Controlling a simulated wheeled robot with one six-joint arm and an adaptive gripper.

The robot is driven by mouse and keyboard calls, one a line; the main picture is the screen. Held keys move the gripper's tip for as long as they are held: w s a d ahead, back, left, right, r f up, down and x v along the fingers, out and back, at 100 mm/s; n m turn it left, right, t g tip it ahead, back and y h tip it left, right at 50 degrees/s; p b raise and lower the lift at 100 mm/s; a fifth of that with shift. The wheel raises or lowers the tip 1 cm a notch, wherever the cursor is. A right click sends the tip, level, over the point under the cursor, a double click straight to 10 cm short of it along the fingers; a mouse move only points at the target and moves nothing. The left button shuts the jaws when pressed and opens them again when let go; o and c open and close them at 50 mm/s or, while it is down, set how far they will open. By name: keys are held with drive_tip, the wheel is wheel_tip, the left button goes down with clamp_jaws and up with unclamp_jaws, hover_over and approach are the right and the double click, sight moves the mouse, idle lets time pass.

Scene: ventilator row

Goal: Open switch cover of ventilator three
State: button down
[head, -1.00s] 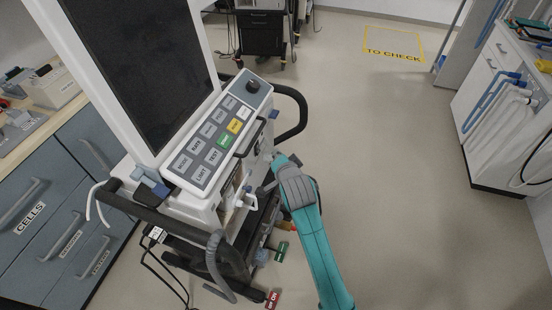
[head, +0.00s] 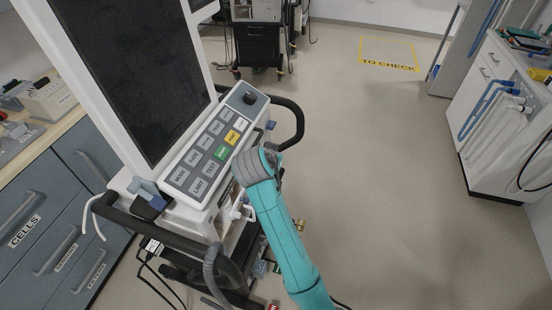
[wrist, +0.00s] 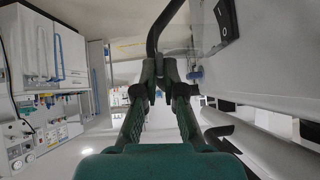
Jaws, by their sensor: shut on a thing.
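The ventilator (head: 190,215) stands at the left in the head view, with a dark screen and a tilted key panel (head: 213,150). I cannot read which number it bears. In the wrist view a black rocker switch (wrist: 226,18) shows uncovered on its pale side wall (wrist: 240,55). I cannot tell for sure whether this bar belongs to the switch cover. In the head view my wrist hides the fingers and the bar.
A black push handle (head: 292,108) curves out behind the key panel. A black rail and grey hose (head: 212,265) stand at the front. Drawers (head: 50,225) are at the left, another cart (head: 258,45) behind. The floor at right is clear up to a white cabinet (head: 490,130).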

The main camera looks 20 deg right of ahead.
drive_tip(key=shift+r, duration=0.1)
idle(0.5)
drive_tip(key=c, duration=1.3)
unclamp_jaws()
drive_tip(key=v, duration=1.2)
drive_tip(key=shift+w+a, duration=0.15)
